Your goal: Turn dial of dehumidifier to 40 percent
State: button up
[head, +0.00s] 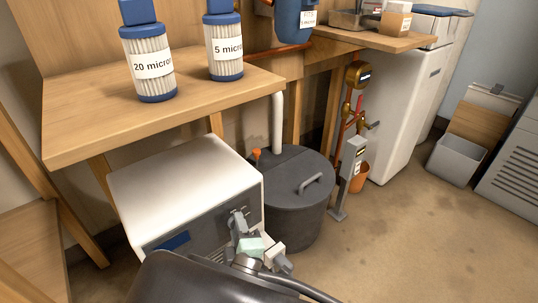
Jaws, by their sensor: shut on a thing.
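The dehumidifier (180,185) is a white box with a dark front panel, standing on the floor below the wooden bench. A blue display (174,241) sits at the left of the panel. My gripper (239,219) reaches up to the right part of the panel and is shut on the dial there. The fingers cover most of the dial, so its pointer and any percent marks cannot be read from this view.
A dark lidded sump drum (292,215) stands close to the right of the dehumidifier. A grey post (349,175) stands beyond it. The bench (100,115) with two filter cartridges overhangs the dehumidifier. Open floor (420,235) lies to the right.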

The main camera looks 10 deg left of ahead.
jog(key=shift+s+f+n+t, duration=0.1)
jog(key=shift+f+n+t, duration=0.15)
jog(key=shift+n+t, duration=0.85)
jog(key=shift+n+g, duration=0.4)
jog(key=shift+n, duration=0.2)
jog(key=o, duration=1)
jog(key=p+v, duration=0.2)
jog(key=v, duration=0.5)
jog(key=shift+s+d, duration=0.15)
